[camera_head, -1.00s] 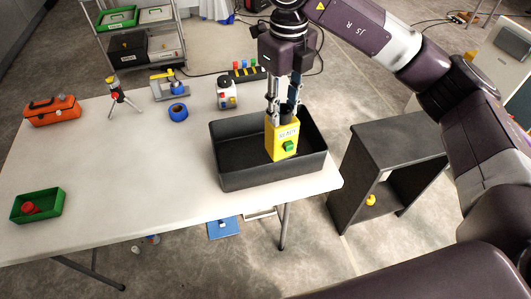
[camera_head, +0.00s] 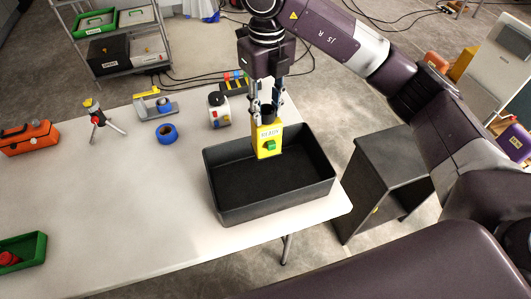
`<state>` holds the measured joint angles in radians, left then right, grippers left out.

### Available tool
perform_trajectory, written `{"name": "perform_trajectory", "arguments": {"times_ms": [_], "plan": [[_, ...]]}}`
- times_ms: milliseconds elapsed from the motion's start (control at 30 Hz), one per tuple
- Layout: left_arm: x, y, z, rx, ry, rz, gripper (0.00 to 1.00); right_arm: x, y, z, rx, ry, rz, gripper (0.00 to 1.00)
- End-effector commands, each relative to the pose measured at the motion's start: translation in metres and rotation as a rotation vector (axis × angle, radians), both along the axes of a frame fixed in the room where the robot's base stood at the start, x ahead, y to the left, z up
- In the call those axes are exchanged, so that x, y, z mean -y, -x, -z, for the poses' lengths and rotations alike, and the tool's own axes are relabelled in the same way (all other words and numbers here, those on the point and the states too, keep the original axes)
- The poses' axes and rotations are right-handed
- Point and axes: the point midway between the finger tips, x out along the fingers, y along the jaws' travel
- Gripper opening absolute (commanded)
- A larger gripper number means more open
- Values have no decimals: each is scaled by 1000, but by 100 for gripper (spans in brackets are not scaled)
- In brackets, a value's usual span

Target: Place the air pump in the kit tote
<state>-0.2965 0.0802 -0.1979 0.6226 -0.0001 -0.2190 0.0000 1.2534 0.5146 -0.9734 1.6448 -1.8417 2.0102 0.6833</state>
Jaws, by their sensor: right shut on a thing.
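The air pump (camera_head: 270,145) is a yellow box with a white label and a green button on its front. My right gripper (camera_head: 266,110) points down from above and is shut on its dark top. It holds the pump upright over the kit tote (camera_head: 268,208), a black open bin at the right end of the white table. The pump overlaps the tote's back wall in the camera_head view. I cannot tell how far its base is above the tote floor, which looks empty. My left gripper is not in view.
A white jar (camera_head: 219,113), blue tape roll (camera_head: 167,133), small tripod (camera_head: 103,122), orange toolbox (camera_head: 30,139) and green tray (camera_head: 37,247) stand on the white table (camera_head: 130,195). A dark cabinet (camera_head: 385,165) stands right of the tote. The table's middle is clear.

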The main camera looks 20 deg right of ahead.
Motion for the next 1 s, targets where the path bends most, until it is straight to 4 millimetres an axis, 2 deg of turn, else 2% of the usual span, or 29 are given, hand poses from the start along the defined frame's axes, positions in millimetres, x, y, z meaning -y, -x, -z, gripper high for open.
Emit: {"name": "perform_trajectory", "arguments": {"times_ms": [100,200,400,633,900,1000], "plan": [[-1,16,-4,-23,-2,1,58,0,2,32,-7,-1,1,1],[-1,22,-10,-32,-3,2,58,1,2,57,-5,1,2,1],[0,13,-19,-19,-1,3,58,0,1,97,-2,1,1,1],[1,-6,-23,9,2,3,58,0,0,114,0,0,1,1],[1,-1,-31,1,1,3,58,0,0,150,-1,0,1,1],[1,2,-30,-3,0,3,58,0,0,152,2,0,0,1]]}}
